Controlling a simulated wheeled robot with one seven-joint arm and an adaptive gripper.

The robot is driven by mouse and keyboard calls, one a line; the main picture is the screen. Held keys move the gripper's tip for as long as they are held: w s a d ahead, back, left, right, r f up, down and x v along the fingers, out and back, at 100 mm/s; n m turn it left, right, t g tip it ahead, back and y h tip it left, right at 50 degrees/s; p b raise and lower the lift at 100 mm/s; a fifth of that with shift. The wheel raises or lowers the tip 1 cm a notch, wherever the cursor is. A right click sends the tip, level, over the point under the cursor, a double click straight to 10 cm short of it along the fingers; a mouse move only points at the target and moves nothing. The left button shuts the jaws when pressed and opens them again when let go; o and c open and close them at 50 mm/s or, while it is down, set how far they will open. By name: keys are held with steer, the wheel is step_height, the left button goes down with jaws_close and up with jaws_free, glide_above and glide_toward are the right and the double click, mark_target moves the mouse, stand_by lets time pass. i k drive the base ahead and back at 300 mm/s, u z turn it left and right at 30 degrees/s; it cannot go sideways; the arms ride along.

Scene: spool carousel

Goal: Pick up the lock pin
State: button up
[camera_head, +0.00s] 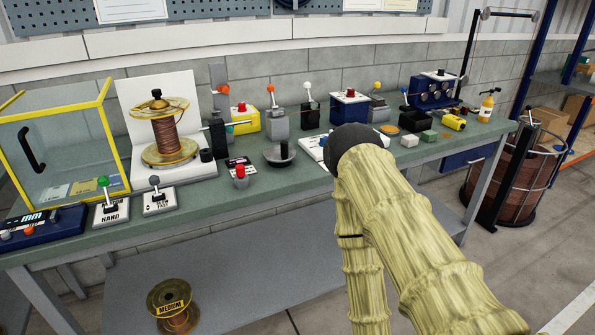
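I cannot pick out the lock pin for certain. A small red-capped piece (241,172) stands near the front of the bench, by a black and white label card. A dark round dish with an upright knob (280,154) stands to its right. A copper-wound spool with brass flanges (166,136) sits upright on a white stand, with a black knob (156,94) on top. A small black cylinder (206,155) is at the stand's right foot. My arm rises over the bench at right of centre and bends down again. My gripper is out of the picture.
A yellow-framed clear guard (108,135) stands at left, with green and grey levers (104,190) before it. Several lever and button boxes line the back of the green bench (215,196). A MEDIUM spool (172,304) lies on the lower shelf. A caged barrel (515,165) is at right.

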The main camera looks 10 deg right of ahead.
mark_target(240, 169)
steer(key=z, duration=0.1)
steer(key=k, duration=1.2)
steer(key=u, duration=1.05)
steer(key=i, duration=0.8)
steer(key=u, duration=0.35)
steer(key=i, duration=0.8)
steer(key=z, duration=0.95)
steer(key=i, duration=0.55)
steer(key=z, duration=0.65)
